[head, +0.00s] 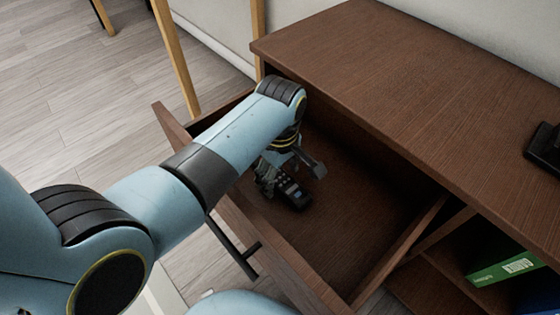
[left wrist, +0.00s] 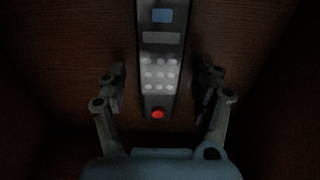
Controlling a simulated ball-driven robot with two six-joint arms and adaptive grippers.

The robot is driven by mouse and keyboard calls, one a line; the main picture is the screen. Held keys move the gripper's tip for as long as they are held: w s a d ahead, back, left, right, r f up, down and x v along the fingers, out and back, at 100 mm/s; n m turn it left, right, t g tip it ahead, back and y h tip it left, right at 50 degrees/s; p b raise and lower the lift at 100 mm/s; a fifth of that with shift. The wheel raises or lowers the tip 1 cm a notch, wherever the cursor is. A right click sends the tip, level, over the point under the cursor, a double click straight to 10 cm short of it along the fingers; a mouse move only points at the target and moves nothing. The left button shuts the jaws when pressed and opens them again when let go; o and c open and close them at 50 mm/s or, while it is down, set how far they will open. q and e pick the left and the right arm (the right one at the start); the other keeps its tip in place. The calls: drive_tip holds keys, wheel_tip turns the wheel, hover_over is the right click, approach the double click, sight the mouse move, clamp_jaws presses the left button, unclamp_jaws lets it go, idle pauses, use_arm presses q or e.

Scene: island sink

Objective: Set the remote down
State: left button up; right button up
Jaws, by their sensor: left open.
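The dark remote (head: 293,194) lies on the bottom of the open wooden drawer (head: 365,215) in the head view. In the left wrist view the remote (left wrist: 160,60) shows a blue patch, pale round buttons and a red button at its near end; its far end is cut off by the top edge. My left gripper (head: 291,174) reaches down into the drawer at the remote. In the left wrist view the left gripper (left wrist: 162,82) is open, with one finger on each side of the remote and a gap to both. My right gripper is not in view.
The drawer sticks out of a brown cabinet (head: 420,90), whose top overhangs its back. The drawer's front panel with its bar handle (head: 235,248) is under my arm. A green book or box (head: 503,268) sits in the lower shelf. The drawer floor right of the remote is bare.

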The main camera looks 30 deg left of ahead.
sight(280, 178)
use_arm(q)
wheel_tip(280, 178, up, 3)
drive_tip(key=shift+r+p, duration=0.15)
drive_tip(key=shift+p, duration=0.65)
wheel_tip(280, 178, up, 4)
drive_tip(key=shift+w+p, duration=0.1)
drive_tip(key=shift+p, duration=0.9)
drive_tip(key=shift+r+p, duration=0.95)
drive_tip(key=shift+r, duration=1.4)
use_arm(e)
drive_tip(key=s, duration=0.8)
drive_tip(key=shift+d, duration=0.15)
